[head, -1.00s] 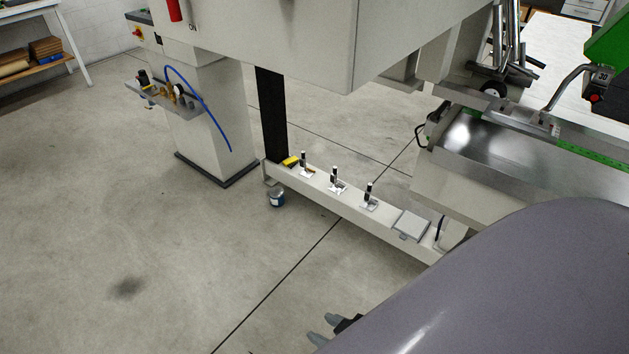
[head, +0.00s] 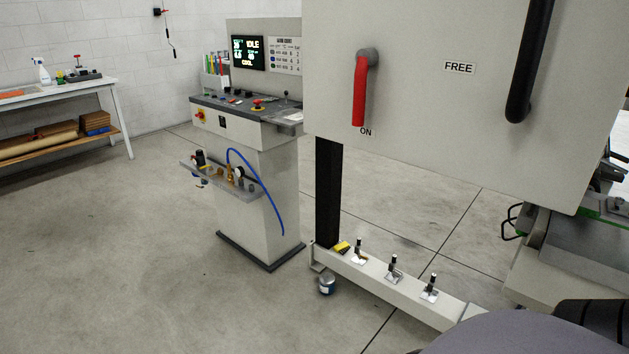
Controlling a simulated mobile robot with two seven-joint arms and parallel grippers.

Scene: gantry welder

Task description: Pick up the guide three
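Three small upright pieces with black stems on pale square plates stand in a row on a low beige beam (head: 447,312). They are the left piece (head: 359,252), the middle piece (head: 394,269) and the right piece (head: 431,289). They look like the guides, but I cannot read any number on them, so I cannot tell which is guide three. Neither gripper shows in the head view. A grey rounded part of my own arm fills the bottom right corner.
A large beige cabinet (head: 430,100) overhangs the beam. A control console (head: 257,180) stands to the left. The floor at lower left is clear.

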